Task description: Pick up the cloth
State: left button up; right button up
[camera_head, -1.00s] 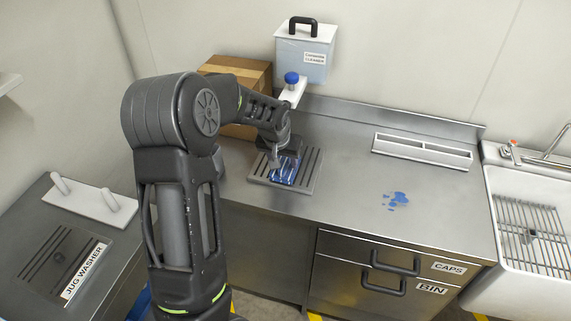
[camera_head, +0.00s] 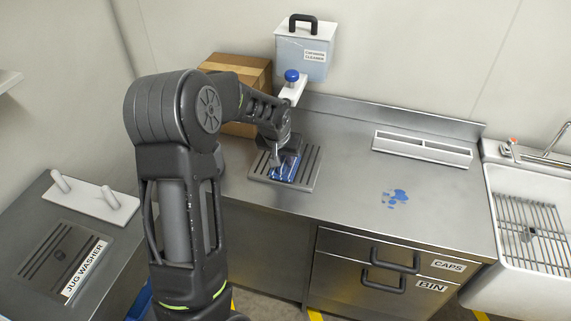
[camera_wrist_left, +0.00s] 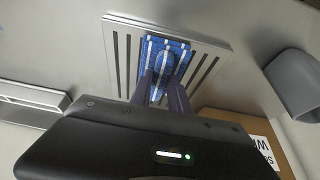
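The cloth is blue with pale stripes and lies on the slotted drain plate. It shows in the head view (camera_head: 284,172) and in the left wrist view (camera_wrist_left: 165,46). My left gripper (camera_head: 277,161) points down over the cloth, partly covering it. In the left wrist view its two fingers (camera_wrist_left: 163,82) stand apart, with cloth visible between them. I cannot tell whether the fingertips touch the cloth. My right gripper is not in view.
The drain plate (camera_head: 311,170) is set in the steel counter (camera_head: 345,165). A cardboard box (camera_head: 244,70) and a labelled cleaner container (camera_head: 301,58) stand behind.

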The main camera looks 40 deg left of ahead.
pick_arm(q)
grip_shut()
jog(key=shift+r, duration=0.2)
jog(key=shift+r, duration=0.2)
jog(key=s+d+b, duration=0.2)
jog(key=s+d, duration=0.1)
jog(key=s, duration=0.5)
jog(key=s+d+b, duration=0.3)
jog(key=s, duration=0.6)
jog(key=shift+r, duration=0.35)
jog(key=shift+c, duration=0.4)
grip_release()
grip_shut()
